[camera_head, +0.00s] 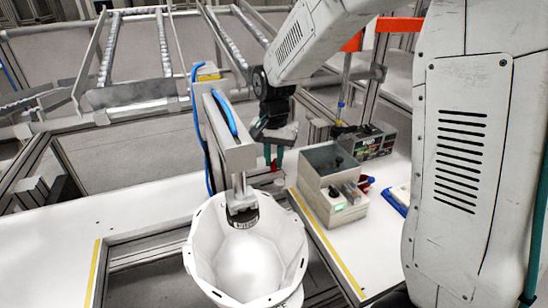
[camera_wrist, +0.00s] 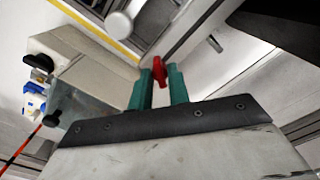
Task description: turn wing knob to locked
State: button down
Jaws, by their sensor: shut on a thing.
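The red wing knob (camera_wrist: 158,68) shows between the two teal fingertips of my gripper (camera_wrist: 160,84) in the wrist view. The fingers are shut on it, one on each side. In the head view, my gripper (camera_head: 273,160) points down between the fixture column and the grey box. The knob is small and mostly hidden by the fingers there, so its exact angle is hard to tell. The white helmet shell (camera_head: 250,262) sits in front, below the fixture head (camera_head: 241,212).
The fixture column (camera_head: 229,140) with blue hoses stands close left. Yellow-striped table edges border a gap.

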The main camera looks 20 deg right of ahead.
aim_at(274, 162)
jog(key=shift+m, duration=0.7)
jog(key=c, duration=1.3)
grip_release()
notch_tip(274, 162, up, 8)
jog(key=shift+f, duration=0.1)
